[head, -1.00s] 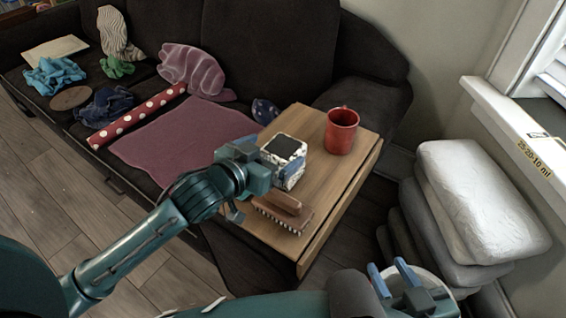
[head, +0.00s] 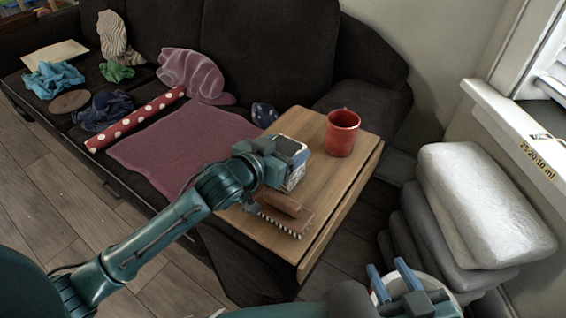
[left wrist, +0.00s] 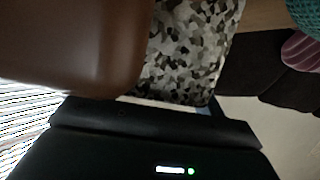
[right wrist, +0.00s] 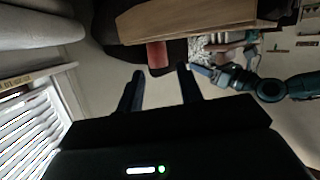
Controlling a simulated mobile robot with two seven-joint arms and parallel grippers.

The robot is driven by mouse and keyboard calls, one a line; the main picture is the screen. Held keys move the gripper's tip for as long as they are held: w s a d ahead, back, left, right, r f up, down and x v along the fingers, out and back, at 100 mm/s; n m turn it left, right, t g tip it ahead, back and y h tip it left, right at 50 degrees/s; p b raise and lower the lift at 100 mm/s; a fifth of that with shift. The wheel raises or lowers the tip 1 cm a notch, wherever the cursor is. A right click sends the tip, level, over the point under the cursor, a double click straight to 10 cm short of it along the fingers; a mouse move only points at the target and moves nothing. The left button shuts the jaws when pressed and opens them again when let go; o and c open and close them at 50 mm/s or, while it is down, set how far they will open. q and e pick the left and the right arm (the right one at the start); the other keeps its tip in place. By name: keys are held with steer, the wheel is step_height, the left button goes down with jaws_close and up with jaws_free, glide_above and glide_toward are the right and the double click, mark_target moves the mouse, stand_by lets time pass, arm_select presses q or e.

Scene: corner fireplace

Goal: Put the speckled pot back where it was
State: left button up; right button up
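The speckled pot (head: 299,172) stands on the small wooden table, partly covered by my left gripper (head: 285,160). The left gripper reaches around the pot from the left, with a blue finger along its near side. The far finger is hidden, so I cannot tell whether it grips. In the left wrist view the black, grey and white pot (left wrist: 188,50) is very close, with a sliver of blue finger at its lower edge. My right gripper (head: 392,280) is open and empty at the lower right; its two fingers show apart in the right wrist view (right wrist: 160,78).
A red mug (head: 342,135) stands behind the pot on the table (head: 330,190). A brown-handled brush (head: 285,207) lies in front of the pot. A sofa with cloths is behind, left. Stacked cushions (head: 480,210) stand at the right. The table's right strip is clear.

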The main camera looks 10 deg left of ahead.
arm_select(q)
steer(key=shift+r, duration=0.1)
steer(key=c, duration=0.8)
